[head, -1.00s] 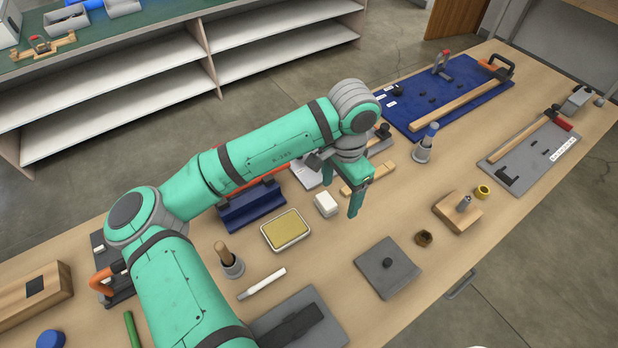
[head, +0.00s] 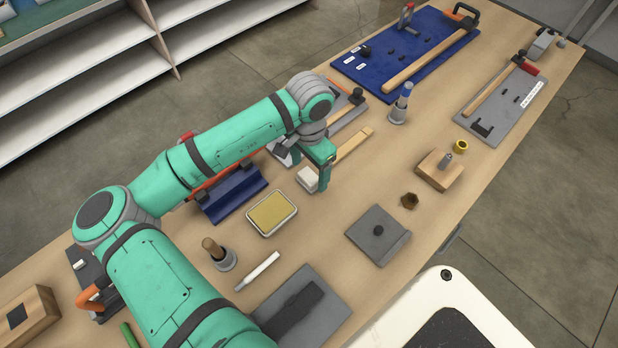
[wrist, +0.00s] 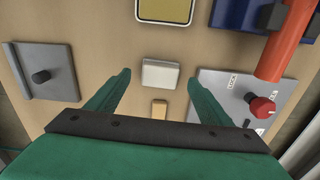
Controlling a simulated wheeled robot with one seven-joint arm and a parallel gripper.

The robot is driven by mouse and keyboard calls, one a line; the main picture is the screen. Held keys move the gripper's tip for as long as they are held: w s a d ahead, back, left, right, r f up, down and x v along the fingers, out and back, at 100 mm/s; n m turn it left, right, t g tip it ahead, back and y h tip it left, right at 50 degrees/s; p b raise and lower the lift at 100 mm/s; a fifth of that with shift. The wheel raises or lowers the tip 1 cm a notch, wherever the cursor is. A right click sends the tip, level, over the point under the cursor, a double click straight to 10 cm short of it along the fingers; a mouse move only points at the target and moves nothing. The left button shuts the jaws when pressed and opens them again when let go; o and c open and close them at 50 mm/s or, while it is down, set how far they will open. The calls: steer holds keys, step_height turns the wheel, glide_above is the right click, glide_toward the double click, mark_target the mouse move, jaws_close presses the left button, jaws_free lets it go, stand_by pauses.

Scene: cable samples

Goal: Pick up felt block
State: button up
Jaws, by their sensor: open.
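The felt block, a small white block with a greyish lower part (head: 307,180), lies on the wooden table beside the yellow-topped tin. In the wrist view, the felt block (wrist: 160,74) shows between and beyond my fingers. My gripper (head: 318,175) is above the table close to the block, and one finger hangs just right of it in the head view. In the wrist view, my gripper (wrist: 160,79) has its two fingers wide apart with nothing held. Whether the fingertips are level with the block I cannot tell.
The yellow-topped tin (head: 272,213) lies left of the block. A wooden strip (head: 352,147) lies behind it. A grey plate with a black knob (head: 377,236) is to the right. A blue holder (head: 234,195) stands behind the tin. Bare table lies right of the block.

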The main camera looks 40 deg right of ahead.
mark_target(309, 176)
steer(key=shift+f, duration=1.65)
steer(key=c, duration=1.2)
steer(key=shift+a, duration=0.1)
steer(key=shift+r, duration=0.15)
step_height(309, 176, up, 3)
steer(key=shift+f, duration=0.2)
steer(key=s+a+r, duration=0.1)
steer(key=s+r, duration=0.2)
steer(key=s, duration=0.1)
steer(key=s+a+r, duration=0.1)
steer(key=s+r, duration=0.2)
steer(key=s, duration=0.2)
steer(key=s+a+r, duration=0.1)
steer(key=s+r, duration=0.3)
steer(key=shift+s+a+r, duration=0.1)
steer(key=shift+s, duration=0.25)
